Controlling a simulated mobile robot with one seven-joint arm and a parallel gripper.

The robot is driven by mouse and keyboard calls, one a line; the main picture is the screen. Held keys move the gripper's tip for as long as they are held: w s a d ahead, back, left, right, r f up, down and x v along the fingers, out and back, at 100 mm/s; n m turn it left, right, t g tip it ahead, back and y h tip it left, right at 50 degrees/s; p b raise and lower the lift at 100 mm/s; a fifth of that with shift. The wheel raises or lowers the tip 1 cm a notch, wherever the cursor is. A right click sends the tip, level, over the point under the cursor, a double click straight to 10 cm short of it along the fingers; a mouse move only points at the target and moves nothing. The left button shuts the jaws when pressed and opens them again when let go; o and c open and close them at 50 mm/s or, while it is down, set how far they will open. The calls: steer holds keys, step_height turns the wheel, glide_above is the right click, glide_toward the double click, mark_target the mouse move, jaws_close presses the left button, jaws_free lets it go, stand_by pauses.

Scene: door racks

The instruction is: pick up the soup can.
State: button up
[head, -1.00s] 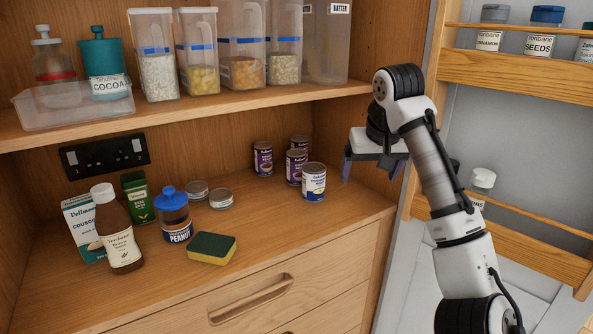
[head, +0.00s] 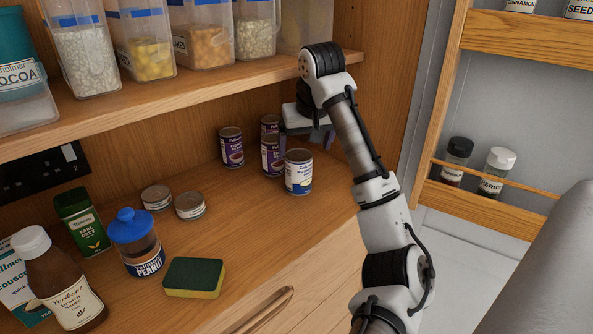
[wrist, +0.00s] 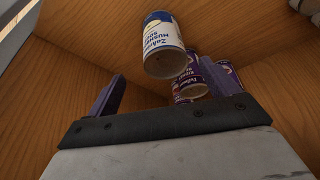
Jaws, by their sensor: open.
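The soup can (head: 298,172) has a white and blue label and stands upright on the cupboard's wooden shelf, near its right end. My gripper (head: 306,134) is open and empty, close above and behind the can in the head view, partly hidden by my arm. In the wrist view the soup can (wrist: 165,45) appears beyond the open fingers of my gripper (wrist: 168,85), roughly in line with the gap and apart from them.
Purple-labelled cans (head: 231,147) stand just behind and left of the soup can, also in the wrist view (wrist: 189,82). Two low tins (head: 190,206), a sponge (head: 194,278) and a peanut jar (head: 135,242) lie further left. An upper shelf (head: 190,92) with containers overhangs. A door rack (head: 485,205) is at right.

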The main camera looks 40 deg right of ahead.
mark_target(302, 156)
steer(key=x, duration=0.4)
steer(key=shift+p, duration=0.3)
steer(key=shift+w+a+p+x, duration=0.15)
steer(key=shift+p+x, duration=0.3)
steer(key=shift+x, duration=0.9)
steer(key=shift+w+a+p+x, duration=0.15)
steer(key=shift+p+x, duration=0.25)
steer(key=shift+x, duration=0.95)
steer(key=shift+s, duration=0.1)
steer(key=c, duration=1.2)
steer(key=shift+r, duration=0.1)
steer(key=shift+c, duration=0.5)
steer(key=shift+r, duration=0.1)
